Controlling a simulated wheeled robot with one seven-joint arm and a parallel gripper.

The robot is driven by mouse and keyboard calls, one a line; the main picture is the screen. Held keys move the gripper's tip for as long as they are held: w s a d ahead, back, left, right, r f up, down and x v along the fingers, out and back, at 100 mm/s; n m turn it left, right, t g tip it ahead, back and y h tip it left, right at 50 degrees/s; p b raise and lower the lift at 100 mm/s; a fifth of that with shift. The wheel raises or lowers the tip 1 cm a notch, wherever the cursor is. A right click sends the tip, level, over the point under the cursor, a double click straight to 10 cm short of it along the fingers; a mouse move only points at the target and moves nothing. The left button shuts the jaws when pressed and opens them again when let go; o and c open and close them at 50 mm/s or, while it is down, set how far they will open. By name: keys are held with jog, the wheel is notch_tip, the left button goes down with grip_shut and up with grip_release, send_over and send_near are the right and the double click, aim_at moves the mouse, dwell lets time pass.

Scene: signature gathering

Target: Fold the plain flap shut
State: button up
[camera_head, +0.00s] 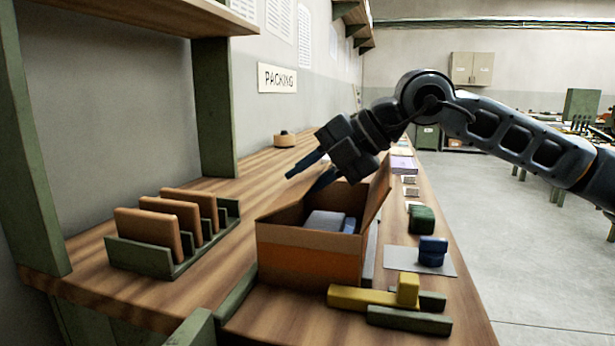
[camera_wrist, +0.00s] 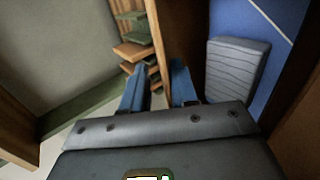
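An open cardboard box (camera_head: 308,262) with an orange lower band stands on the bench. One flap (camera_head: 376,197) stands up along its right side; I see no marking on it. A grey block (camera_head: 325,221) and something blue (camera_head: 349,225) lie inside. The ribbed grey block also shows in the wrist view (camera_wrist: 236,68). My gripper (camera_head: 301,183) is above the box's far left part, its blue fingers apart. In the wrist view, a brown box panel (camera_wrist: 182,30) with a pale edge runs between or just beyond the fingertips (camera_wrist: 159,66); contact is unclear.
A green rack (camera_head: 150,258) with upright brown panels stands left of the box. Yellow (camera_head: 360,298) and green (camera_head: 409,320) blocks lie at the front right. The wall and shelf post (camera_head: 214,110) bound the left.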

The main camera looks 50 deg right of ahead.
jog(key=v, duration=0.7)
jog(key=shift+s+r+p, duration=0.25)
jog(key=shift+s+p, duration=0.05)
jog(key=shift+p, duration=0.05)
jog(key=shift+d, duration=0.15)
dwell(0.3)
